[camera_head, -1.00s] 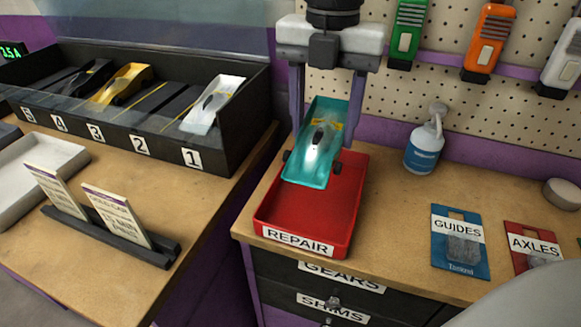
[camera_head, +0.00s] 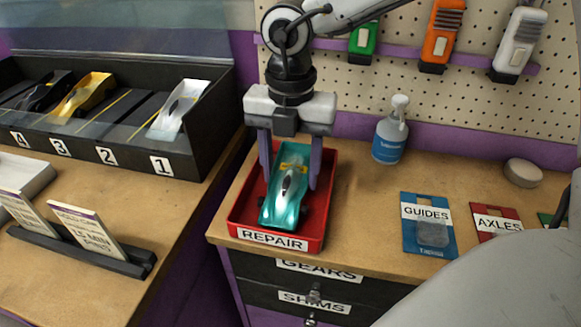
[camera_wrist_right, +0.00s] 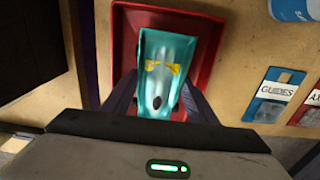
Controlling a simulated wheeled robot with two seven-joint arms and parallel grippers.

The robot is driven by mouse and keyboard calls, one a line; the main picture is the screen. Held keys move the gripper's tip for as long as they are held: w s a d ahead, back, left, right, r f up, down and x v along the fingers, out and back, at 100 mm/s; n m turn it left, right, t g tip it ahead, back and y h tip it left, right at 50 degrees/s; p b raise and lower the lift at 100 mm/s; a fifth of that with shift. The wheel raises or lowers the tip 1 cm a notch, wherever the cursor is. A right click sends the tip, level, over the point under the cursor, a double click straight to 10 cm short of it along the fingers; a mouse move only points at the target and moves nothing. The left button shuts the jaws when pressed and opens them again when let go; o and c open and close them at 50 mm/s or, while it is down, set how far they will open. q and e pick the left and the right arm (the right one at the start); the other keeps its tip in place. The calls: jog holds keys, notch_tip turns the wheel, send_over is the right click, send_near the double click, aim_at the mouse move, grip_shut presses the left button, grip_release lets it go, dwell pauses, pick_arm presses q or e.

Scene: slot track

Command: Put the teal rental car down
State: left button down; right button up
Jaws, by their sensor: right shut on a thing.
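The teal rental car (camera_head: 285,204) is inside the walls of the red REPAIR tray (camera_head: 318,232), its nose toward the tray's front. Whether its underside touches the tray floor I cannot tell. My right gripper (camera_head: 289,182) comes down from above with a finger on each side of the car and is shut on it. The right wrist view also shows the car (camera_wrist_right: 168,62) between the fingers, over the red tray (camera_wrist_right: 212,58). My left gripper is not in view.
A blue-labelled spray bottle (camera_head: 391,136) stands right of the tray. GUIDES (camera_head: 428,236) and AXLES (camera_head: 497,222) packets lie on the bench. At left is a black numbered rack (camera_head: 205,130) with several cars, and a card holder (camera_head: 90,252). The bench between tray and packets is clear.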

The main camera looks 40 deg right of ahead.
aim_at(291, 169)
jog(key=shift+f, duration=0.2)
jog(key=o, duration=1.2)
jog(key=shift+r, duration=0.1)
notch_tip(291, 169, up, 12)
jog(key=shift+r, duration=0.15)
